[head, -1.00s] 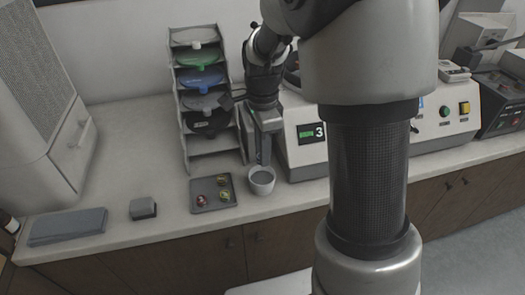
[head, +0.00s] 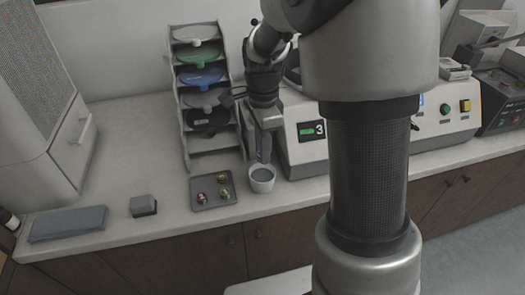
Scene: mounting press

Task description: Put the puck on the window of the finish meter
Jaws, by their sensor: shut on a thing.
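My gripper (head: 264,157) points down at the back rim of a white cup (head: 262,184) with grey contents. It is shut; the puck in it is too small and too hidden by the fingers and cup rim to make out. A dark tray (head: 212,204) left of the cup holds three small round pucks, one reddish (head: 202,198) and two yellowish-green; its back left spot is empty. A small grey block-like device (head: 143,206) stands left of the tray. It may be the finish meter, but I see no clear window on it.
A rack of coloured discs (head: 201,77) stands behind the tray. A white machine (head: 306,152) with a display reading 3 is right of the cup. A flat grey pad (head: 68,224) lies at left. Bare counter lies between the block and tray. My arm hides the centre right.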

